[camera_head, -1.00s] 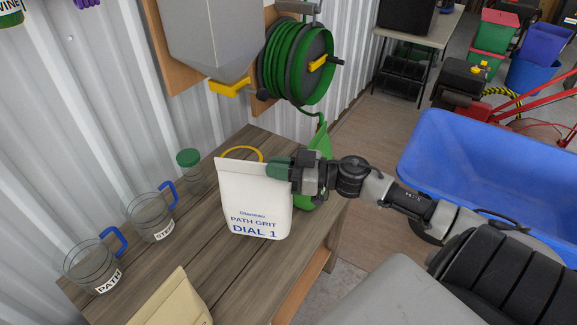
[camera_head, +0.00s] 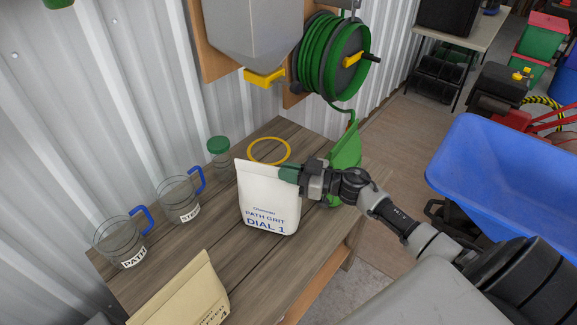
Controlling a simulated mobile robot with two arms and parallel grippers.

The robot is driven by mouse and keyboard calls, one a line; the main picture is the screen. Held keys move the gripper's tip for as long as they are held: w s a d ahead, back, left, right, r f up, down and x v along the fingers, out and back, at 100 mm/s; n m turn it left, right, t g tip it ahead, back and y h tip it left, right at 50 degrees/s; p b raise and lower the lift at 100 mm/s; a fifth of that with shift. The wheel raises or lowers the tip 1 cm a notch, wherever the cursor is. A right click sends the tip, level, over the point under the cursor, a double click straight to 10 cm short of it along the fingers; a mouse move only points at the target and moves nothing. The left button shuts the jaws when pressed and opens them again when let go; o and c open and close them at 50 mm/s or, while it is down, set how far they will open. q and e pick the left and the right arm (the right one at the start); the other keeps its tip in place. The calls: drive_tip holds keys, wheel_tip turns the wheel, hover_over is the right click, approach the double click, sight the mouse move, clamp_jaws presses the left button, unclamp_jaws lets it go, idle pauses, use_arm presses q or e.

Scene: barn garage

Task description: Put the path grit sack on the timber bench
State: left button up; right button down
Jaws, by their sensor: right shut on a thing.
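The white path grit sack (camera_head: 268,200), printed "PATH GRIT DIAL 1", is upright over the middle of the timber bench (camera_head: 270,262). My right gripper (camera_head: 290,174) is shut on the sack's upper right edge, reaching in from the right. I cannot tell whether the sack's base touches the boards. My left gripper is not in view.
Two clear jugs, "PATH" (camera_head: 119,243) and "STEP" (camera_head: 178,198), and a green-lidded jar (camera_head: 220,158) line the wall side. A tan sack (camera_head: 183,297) is at the near end. A yellow ring (camera_head: 269,151) and green scoop-like thing (camera_head: 346,160) lie beyond the white sack.

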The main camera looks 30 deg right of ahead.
drive_tip(key=shift+r, duration=0.15)
drive_tip(key=c, duration=1.5)
unclamp_jaws()
drive_tip(key=shift+s, duration=0.1)
drive_tip(key=shift+o, duration=1.3)
drive_tip(key=b+v, duration=0.2)
drive_tip(key=v, duration=1)
